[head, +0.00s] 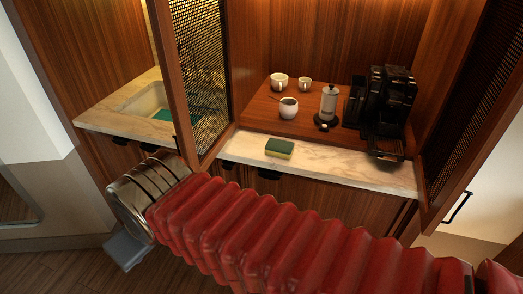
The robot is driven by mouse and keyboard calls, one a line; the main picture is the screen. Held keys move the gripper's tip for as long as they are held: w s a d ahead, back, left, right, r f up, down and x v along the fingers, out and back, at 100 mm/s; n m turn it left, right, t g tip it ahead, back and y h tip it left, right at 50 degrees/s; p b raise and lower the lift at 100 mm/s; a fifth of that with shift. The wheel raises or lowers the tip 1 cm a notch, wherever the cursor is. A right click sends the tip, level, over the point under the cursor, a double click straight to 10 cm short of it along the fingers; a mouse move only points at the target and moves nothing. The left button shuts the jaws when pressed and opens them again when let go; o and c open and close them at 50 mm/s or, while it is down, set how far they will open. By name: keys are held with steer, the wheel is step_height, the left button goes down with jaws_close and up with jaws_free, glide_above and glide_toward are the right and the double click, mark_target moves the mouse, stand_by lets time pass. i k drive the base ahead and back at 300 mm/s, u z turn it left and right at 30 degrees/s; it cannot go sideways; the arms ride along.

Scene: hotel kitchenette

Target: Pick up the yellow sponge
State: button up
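A small sponge (279,148) with a dark green top and a yellow lower side lies on the pale marble counter in the head view, near its front edge. My arm, in a ribbed red sleeve, crosses the lower part of the view and ends in a metal cuff at the left. My gripper (125,250) shows only in part as a grey piece below the cuff, low in front of the cabinet and apart from the sponge. Its fingers cannot be made out.
The marble counter (340,174) is bare right of the sponge. Behind it, a wooden tray (257,116) holds white cups (289,108), a silver press pot (329,103) and a black coffee machine (388,108). A mesh door (200,65) stands open beside the sink (150,102).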

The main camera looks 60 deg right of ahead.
mark_target(273, 148)
steer(key=u, duration=0.75)
steer(key=i, duration=0.25)
steer(key=z, duration=2.1)
steer(key=i, duration=0.5)
steer(key=u, duration=0.05)
